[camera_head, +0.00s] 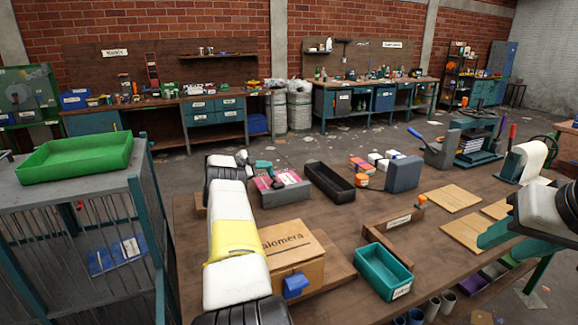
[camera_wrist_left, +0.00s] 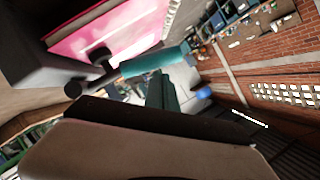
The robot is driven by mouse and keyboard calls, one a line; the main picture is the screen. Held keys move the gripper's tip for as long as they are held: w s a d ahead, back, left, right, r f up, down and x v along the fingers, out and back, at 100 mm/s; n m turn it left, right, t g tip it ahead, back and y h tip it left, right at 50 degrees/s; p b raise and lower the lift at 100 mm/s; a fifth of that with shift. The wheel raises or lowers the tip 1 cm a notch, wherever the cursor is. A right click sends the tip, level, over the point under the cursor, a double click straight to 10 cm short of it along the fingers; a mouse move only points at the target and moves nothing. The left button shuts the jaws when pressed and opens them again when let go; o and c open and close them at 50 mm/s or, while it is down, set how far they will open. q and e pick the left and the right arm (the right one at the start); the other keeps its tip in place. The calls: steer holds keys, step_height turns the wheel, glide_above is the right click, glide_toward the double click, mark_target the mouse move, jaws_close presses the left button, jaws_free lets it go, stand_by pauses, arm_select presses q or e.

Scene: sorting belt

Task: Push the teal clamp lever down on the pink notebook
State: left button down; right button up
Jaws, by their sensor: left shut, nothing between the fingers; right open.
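The pink notebook (camera_head: 291,177) lies on a grey clamp stand (camera_head: 285,196) on the bench, left of the black tray. It also shows in the left wrist view (camera_wrist_left: 120,35). The teal clamp lever (camera_head: 264,164) stands out from a dark pivot over the notebook; in the left wrist view (camera_wrist_left: 155,61) it is a teal bar, raised clear of the notebook. My left gripper (camera_wrist_left: 163,85) is shut and empty, its teal fingers right at the lever; contact cannot be told. My right gripper (camera_head: 497,236) is open and empty over the bench's right side.
A cardboard box (camera_head: 285,250) stands beside my left forearm. A black tray (camera_head: 330,183) and a teal bin (camera_head: 384,271) are on the bench. A grey block (camera_head: 404,174) and wooden boards (camera_head: 452,198) lie farther right. Bare bench lies between them.

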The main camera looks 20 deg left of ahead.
arm_select(q)
steer(key=shift+s+a+f, duration=0.15)
steer(key=shift+a+f, duration=0.05)
steer(key=shift+f, duration=0.2)
steer(key=shift+s+a, duration=0.1)
steer(key=shift+s, duration=0.1)
steer(key=r+v, duration=0.1)
steer(key=v, duration=0.6)
